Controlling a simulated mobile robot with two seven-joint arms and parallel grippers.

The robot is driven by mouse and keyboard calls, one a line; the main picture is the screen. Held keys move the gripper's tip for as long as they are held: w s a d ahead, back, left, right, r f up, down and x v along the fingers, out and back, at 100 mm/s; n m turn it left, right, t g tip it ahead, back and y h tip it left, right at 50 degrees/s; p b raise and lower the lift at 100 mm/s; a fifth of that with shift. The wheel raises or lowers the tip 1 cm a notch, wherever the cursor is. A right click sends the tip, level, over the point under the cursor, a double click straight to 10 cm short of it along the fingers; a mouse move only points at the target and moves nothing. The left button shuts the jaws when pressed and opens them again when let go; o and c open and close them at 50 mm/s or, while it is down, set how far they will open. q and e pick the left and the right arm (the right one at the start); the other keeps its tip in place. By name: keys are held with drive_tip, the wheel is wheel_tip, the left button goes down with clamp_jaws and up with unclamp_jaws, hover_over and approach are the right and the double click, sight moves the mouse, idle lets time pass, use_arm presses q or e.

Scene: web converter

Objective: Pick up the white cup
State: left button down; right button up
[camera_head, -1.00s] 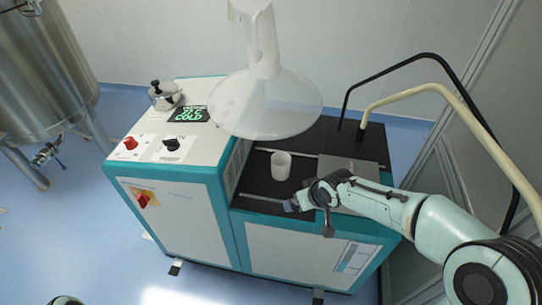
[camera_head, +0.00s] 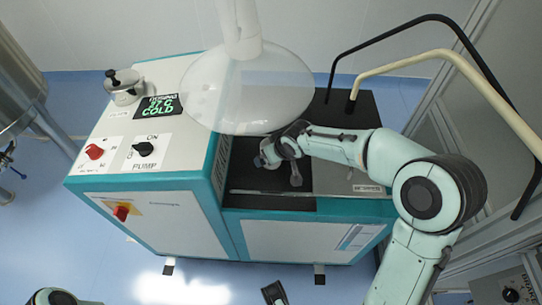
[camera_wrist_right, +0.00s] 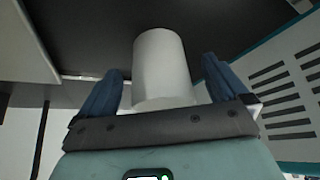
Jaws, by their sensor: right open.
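The white cup (camera_wrist_right: 162,65) shows in the right wrist view as a plain white cylinder against the dark surface. It stands between the two blue fingers of my right gripper (camera_wrist_right: 161,68), with a visible gap on each side. The gripper is open around or just in front of the cup; the exact depth is hard to tell. In the head view my right gripper (camera_head: 266,156) is over the machine's black recess, below the clear hood. The cup cannot be made out there, hidden by the gripper or hood.
A clear funnel-shaped hood (camera_head: 250,95) hangs close above my right gripper. The machine's white control cabinet (camera_head: 190,150) rises left of the recess. A grey plate (camera_head: 345,178) lies to the right. Black and cream pipes (camera_head: 440,60) arch at the right.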

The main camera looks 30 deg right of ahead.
drive_tip(key=shift+x, duration=0.95)
drive_tip(key=c, duration=1)
drive_tip(key=shift+r, duration=0.1)
drive_tip(key=shift+c, duration=0.2)
